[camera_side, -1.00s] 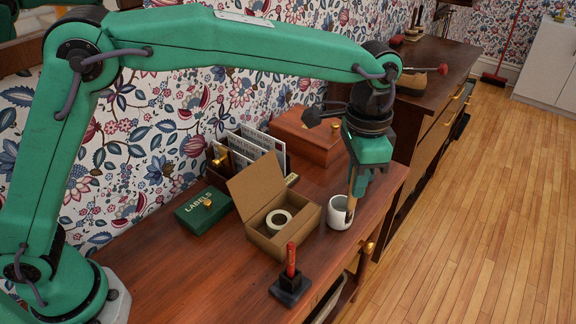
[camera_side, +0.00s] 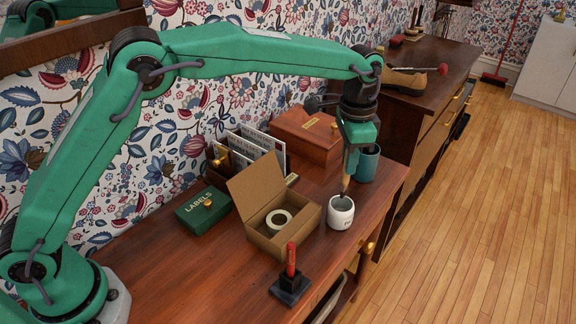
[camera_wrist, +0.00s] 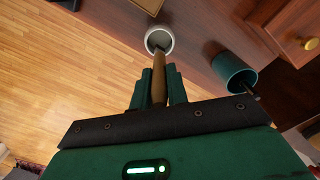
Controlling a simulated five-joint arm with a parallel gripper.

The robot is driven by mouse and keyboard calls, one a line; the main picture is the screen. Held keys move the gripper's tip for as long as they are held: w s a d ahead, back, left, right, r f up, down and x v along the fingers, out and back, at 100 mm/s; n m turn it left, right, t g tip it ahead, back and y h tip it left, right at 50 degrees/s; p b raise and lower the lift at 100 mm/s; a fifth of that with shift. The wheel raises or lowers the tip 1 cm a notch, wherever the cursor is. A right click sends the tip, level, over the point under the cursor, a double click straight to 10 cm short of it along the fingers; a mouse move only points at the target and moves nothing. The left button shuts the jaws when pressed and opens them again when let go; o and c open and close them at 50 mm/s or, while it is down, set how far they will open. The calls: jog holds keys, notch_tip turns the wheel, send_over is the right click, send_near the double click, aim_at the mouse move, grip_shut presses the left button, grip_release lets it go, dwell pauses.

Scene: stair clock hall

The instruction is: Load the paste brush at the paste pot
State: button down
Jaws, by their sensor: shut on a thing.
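The paste pot (camera_side: 341,217) is a small white cup with partly readable dark lettering, upright near the desk's right front. It also shows in the wrist view (camera_wrist: 168,46). My gripper (camera_side: 352,152) is above it, pointing down, shut on the wooden handle of the paste brush (camera_side: 347,176). In the wrist view the brush (camera_wrist: 159,78) runs between the two green fingers (camera_wrist: 158,88) toward the pot's mouth. The brush's lower end is at the pot's opening; I cannot tell if the bristles touch paste.
A teal cup (camera_side: 368,164) stands just behind the pot; it also shows in the wrist view (camera_wrist: 234,73). An open cardboard box (camera_side: 309,217) with a tape roll (camera_side: 279,219) is left of the pot. A red-handled stamp (camera_side: 291,262) stands in front. A wooden box (camera_side: 307,136) is behind.

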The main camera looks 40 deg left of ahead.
aim_at(346, 185)
jog(key=shift+f, duration=2.85)
jog(key=shift+f, duration=0.55)
jog(key=shift+r, duration=0.2)
jog(key=shift+r, duration=3.35)
jog(key=s+a+r+n, duration=0.2)
jog(key=a+r, duration=0.6)
jog(key=a, duration=0.4)
jog(key=s+a+r+n, duration=0.3)
jog(key=a+r, duration=0.5)
jog(key=a, duration=0.5)
jog(key=shift+s+r+n, duration=0.15)
jog(key=shift+s+n, duration=0.1)
jog(key=shift+n, duration=0.05)
